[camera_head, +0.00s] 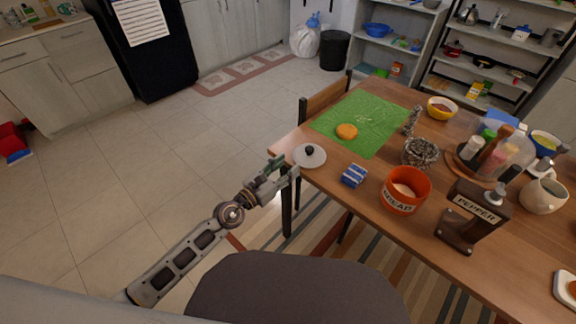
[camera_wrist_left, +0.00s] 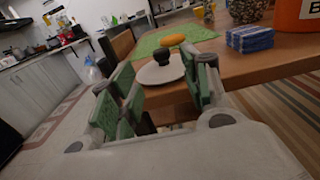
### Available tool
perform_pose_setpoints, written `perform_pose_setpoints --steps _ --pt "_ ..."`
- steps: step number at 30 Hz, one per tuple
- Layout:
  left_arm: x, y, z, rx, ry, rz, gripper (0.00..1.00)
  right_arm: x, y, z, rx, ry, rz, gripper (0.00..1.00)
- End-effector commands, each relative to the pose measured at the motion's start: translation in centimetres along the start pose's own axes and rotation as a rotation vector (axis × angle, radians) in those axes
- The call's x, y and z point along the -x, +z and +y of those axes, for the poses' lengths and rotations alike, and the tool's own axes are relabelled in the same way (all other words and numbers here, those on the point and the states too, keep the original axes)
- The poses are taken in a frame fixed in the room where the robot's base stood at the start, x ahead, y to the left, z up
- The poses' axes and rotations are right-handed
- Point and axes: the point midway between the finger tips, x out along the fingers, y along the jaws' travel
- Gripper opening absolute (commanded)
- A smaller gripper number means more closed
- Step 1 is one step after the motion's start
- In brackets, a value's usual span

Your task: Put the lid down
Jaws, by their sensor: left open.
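The lid (camera_head: 306,161), a pale round disc with a black knob, lies flat at the near left corner of the wooden table (camera_head: 345,193). In the left wrist view the lid (camera_wrist_left: 152,76) and its knob show beyond and between my green-padded fingers. My left gripper (camera_head: 284,169) is just left of the lid at the table's corner. It is open with nothing between its fingers, and I see a gap to the knob. My right gripper is not in view.
A blue-and-white packet (camera_head: 353,176) and an orange bread tin (camera_head: 406,190) stand right of the lid. A green mat (camera_head: 370,120) with an orange round item (camera_head: 347,131) lies behind. A brown pepper dispenser (camera_head: 472,215) stands further right. A chair (camera_head: 325,97) is at the table's far left side.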

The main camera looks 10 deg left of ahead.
Motion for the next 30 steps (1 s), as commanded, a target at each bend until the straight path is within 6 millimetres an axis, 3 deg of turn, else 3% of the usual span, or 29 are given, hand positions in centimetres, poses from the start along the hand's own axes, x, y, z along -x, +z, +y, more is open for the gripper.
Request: perform_pose_setpoints --steps 22,30 --pt "0.0 0.0 0.1 0.006 0.002 0.000 0.47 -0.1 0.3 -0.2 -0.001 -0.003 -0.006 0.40" --pt "0.3 -1.3 1.6 0.186 0.066 -0.012 0.47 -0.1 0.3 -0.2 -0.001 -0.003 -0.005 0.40"
